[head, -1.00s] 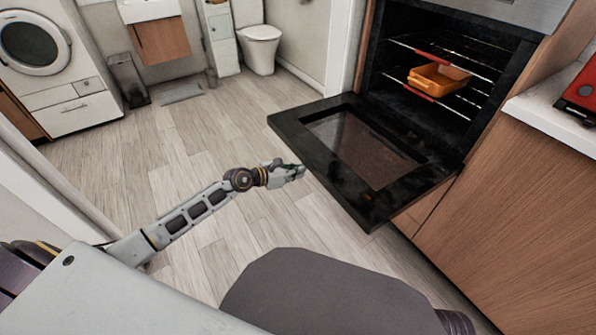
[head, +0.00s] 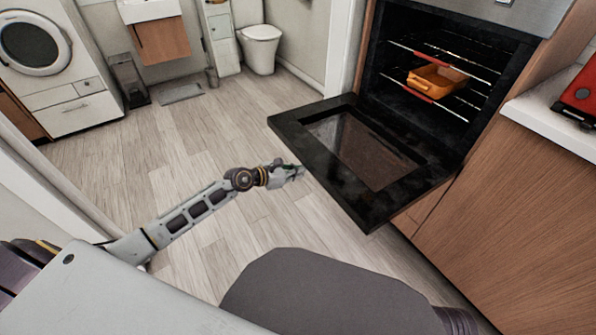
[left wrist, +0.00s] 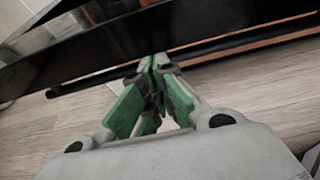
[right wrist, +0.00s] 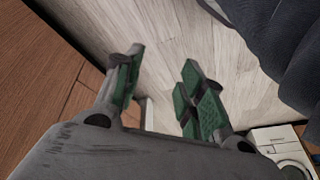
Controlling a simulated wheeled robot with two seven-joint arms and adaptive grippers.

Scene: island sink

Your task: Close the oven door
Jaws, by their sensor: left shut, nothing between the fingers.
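The oven door (head: 373,203) is black with a glass window and hangs folded down, open, in front of the oven (head: 455,50). An orange dish (head: 437,79) sits on a rack inside the oven. My left gripper (head: 299,170) is shut and empty, just left of the door's outer edge in the head view. In the left wrist view, the left fingertips (left wrist: 158,62) are close to the dark door edge (left wrist: 190,30); I cannot tell whether they touch. My right gripper (right wrist: 160,68) is open and empty over the floor, and is not seen in the head view.
A wooden cabinet with a white counter (head: 548,120) stands right of the oven, with a red appliance (head: 580,95) on top. A washing machine (head: 45,70) and a toilet (head: 262,45) stand at the back. The wooden floor (head: 190,140) is clear left of the door.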

